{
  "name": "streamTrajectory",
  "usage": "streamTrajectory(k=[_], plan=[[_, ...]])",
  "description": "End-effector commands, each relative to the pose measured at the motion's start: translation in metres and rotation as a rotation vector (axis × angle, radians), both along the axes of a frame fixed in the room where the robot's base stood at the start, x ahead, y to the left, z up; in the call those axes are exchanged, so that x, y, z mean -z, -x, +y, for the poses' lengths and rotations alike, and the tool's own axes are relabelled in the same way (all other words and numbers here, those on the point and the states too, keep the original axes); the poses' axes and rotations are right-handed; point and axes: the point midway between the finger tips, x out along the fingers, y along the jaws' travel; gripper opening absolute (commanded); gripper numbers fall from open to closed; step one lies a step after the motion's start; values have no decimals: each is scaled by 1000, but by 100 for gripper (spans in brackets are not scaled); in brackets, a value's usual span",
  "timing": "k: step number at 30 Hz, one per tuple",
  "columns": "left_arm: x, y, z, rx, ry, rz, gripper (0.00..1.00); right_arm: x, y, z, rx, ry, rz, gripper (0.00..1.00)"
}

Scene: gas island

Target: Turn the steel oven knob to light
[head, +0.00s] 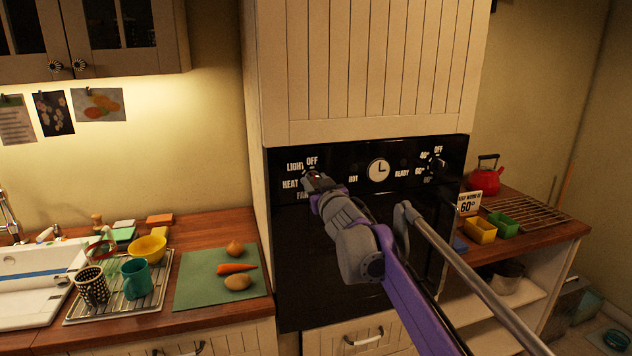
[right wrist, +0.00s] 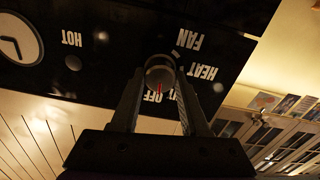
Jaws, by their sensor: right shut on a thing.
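The steel oven knob (right wrist: 160,72) is round and sits on the black oven panel (right wrist: 110,25) in the right wrist view, which shows the panel upside down. My right gripper (right wrist: 158,78) is shut on the knob, one finger on each side. A red mark shows by the knob on the side of the OFF label; the fingers partly cover the labels there. In the head view my right gripper (head: 318,182) is at the left dial of the oven panel (head: 345,160), among LIGHT, OFF, HEAT and FAN, and hides most of the knob. My left gripper is not in view.
A clock (head: 378,171) and a second knob (head: 436,164) are on the panel to the right. A green mat (head: 190,290) with vegetables and a wire rack (head: 115,308) with cups lie on the left counter. A red kettle (head: 487,178) stands on the right counter.

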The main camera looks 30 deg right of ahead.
Motion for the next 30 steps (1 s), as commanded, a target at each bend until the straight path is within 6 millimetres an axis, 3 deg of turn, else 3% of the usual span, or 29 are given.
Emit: streamTrajectory(k=[18, 30], plan=[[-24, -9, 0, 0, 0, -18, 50, -1, -1, 2, 0, 505, 119, 0], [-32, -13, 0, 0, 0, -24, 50, 0, -1, 2, 0, 687, 164, 0]])
